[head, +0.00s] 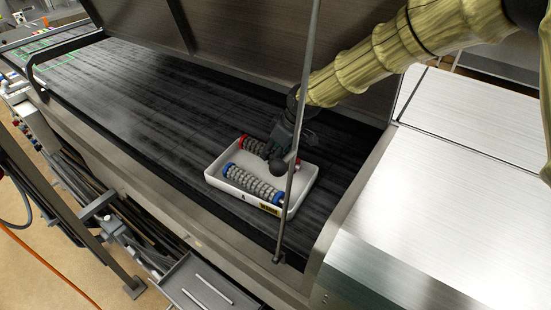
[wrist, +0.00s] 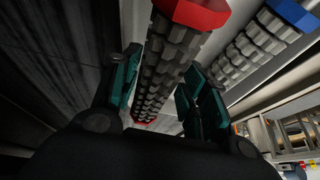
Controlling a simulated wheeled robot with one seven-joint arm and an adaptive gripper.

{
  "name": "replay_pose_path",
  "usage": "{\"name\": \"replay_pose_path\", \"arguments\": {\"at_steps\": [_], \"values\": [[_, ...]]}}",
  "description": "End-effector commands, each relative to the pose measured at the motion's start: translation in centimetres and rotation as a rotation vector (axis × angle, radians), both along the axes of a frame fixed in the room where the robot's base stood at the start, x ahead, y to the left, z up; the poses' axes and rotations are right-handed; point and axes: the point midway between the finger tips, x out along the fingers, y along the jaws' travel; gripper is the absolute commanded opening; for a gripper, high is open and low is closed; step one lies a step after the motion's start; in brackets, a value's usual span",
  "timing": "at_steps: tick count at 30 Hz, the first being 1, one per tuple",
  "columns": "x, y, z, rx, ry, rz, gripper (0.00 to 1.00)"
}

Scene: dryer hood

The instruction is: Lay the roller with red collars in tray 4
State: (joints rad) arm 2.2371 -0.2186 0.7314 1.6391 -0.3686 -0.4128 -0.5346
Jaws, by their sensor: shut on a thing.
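The roller with red collars (head: 256,147) is grey and ribbed, with a red collar at each end. My gripper (head: 280,152) is shut on it near its middle and partly hides it. In the wrist view the roller (wrist: 171,65) runs between the two fingers (wrist: 160,95). The white tray (head: 226,188) has a small mark on its front wall that looks like a 4. The held roller is over the far side of this tray, roughly parallel to the roller with blue collars (head: 252,184) in its near side. I cannot tell whether the held roller touches the tray floor.
The tray stands on a dark belt (head: 150,105) under a metal hood (head: 240,40). A thin upright rod (head: 299,130) crosses in front of the tray in the head view. A bare metal cover (head: 440,210) is at the right. The belt to the left is clear.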

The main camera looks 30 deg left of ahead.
Motion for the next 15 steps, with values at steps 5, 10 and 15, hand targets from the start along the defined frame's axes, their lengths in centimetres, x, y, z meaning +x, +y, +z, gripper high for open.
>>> {"name": "replay_pose_path", "arguments": {"at_steps": [5,10,15], "values": [[0.0,0.0,-0.9,0.001,0.0,-0.001,0.06],[0.0,-0.1,-2.9,0.0,0.001,-0.002,0.06],[0.1,-0.1,-3.9,0.002,-0.001,-0.003,0.06]]}}
